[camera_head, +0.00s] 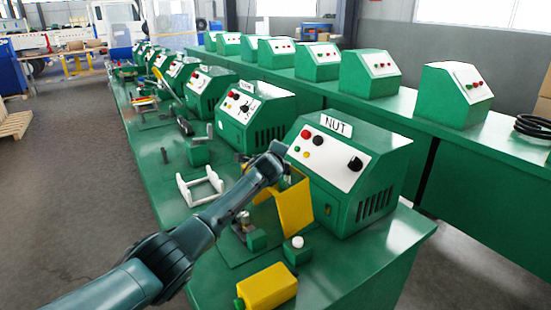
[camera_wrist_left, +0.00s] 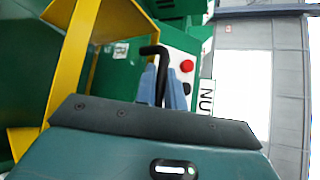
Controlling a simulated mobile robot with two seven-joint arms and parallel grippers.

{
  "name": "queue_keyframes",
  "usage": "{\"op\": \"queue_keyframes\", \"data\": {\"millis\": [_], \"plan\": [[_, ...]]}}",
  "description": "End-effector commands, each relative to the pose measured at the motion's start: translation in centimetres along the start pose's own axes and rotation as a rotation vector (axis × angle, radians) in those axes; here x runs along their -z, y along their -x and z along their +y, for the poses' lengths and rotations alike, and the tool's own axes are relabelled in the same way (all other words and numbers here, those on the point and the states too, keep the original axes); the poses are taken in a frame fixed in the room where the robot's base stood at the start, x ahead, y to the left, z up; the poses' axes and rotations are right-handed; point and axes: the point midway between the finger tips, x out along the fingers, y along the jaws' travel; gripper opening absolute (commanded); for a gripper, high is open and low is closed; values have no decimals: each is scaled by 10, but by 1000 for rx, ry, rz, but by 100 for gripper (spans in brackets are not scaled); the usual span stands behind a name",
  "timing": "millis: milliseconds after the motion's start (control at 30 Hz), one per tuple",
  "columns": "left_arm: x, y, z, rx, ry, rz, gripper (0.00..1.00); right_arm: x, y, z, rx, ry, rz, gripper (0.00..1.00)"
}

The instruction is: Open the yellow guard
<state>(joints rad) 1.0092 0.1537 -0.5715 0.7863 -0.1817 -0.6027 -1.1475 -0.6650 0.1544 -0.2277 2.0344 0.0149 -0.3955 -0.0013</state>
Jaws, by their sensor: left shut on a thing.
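The yellow guard (camera_head: 295,207) stands at the front of the green machine labelled NUT (camera_head: 350,170). Its yellow frame also shows in the left wrist view (camera_wrist_left: 72,65), to the left of my gripper. My left gripper (camera_head: 283,163) is at the upper part of the guard, in front of the NUT panel. In the left wrist view its blue fingers (camera_wrist_left: 163,86) are shut on a black bent handle (camera_wrist_left: 155,51). Where the handle joins the guard is hidden. My right gripper is not in view.
A yellow box (camera_head: 267,286) lies at the bench's near end, by a white button on a green block (camera_head: 297,249). A white rack (camera_head: 200,187) is left of my arm. More green machines line the bench behind. The aisle floor at left is clear.

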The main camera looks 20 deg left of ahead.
Motion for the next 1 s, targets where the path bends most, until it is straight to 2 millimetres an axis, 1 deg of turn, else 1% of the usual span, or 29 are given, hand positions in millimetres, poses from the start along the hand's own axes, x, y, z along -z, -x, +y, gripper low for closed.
{"op": "queue_keyframes", "data": {"millis": [200, 233, 400, 500, 800, 867, 1000], "plan": [[0, 0, 2, -5, 2, 0, 0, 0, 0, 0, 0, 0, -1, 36], [0, 0, 2, -5, 2, 0, 12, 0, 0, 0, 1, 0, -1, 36], [0, 0, 2, -4, 1, 0, 26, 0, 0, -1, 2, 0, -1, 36], [0, 0, 2, -3, 1, 0, 33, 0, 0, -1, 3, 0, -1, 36], [0, 1, 1, -2, 0, 0, 33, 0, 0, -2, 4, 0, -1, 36], [0, 3, 1, -1, 0, 0, 33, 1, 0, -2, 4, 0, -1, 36], [0, 13, 1, 0, 1, 1, 33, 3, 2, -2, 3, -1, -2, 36]]}}
